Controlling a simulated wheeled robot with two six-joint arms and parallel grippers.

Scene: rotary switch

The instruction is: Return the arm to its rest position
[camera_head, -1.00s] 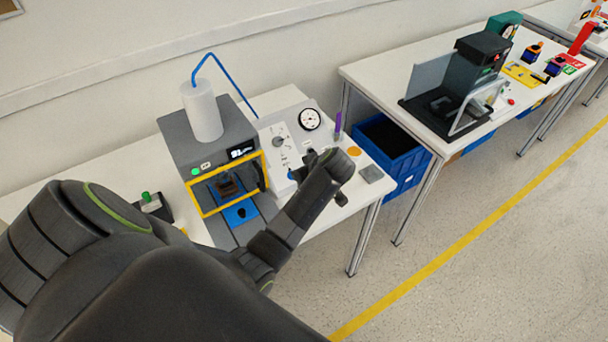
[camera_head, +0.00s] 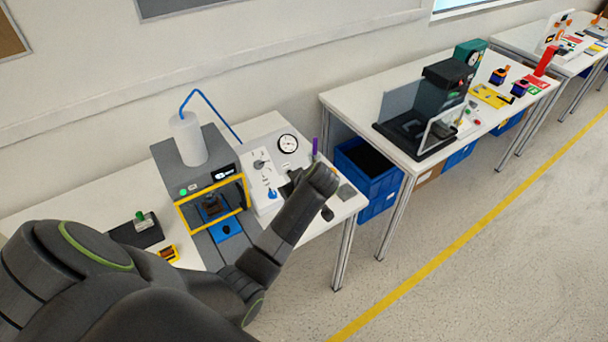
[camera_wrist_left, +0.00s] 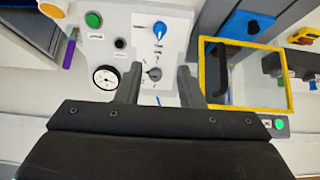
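The light control panel (camera_head: 262,165) has a round gauge (camera_head: 288,143), a grey rotary switch (camera_head: 259,164) and a blue knob (camera_head: 272,194). My left gripper (camera_wrist_left: 158,82) is in front of the panel. In the left wrist view its two fingers stand apart, with the grey rotary switch (camera_wrist_left: 153,73) visible in the gap between them. Nothing is seen clamped. The blue knob (camera_wrist_left: 160,30) is beyond the fingertips. In the head view my left arm covers the panel's lower right part and its fingers are mostly hidden. My right gripper is not in view.
A grey machine with a yellow-framed opening (camera_head: 212,203) stands left of the panel. A purple stick (camera_head: 315,147) stands at the panel's right. A blue bin (camera_head: 366,180) is under the far table. The floor (camera_head: 480,270) at right is clear.

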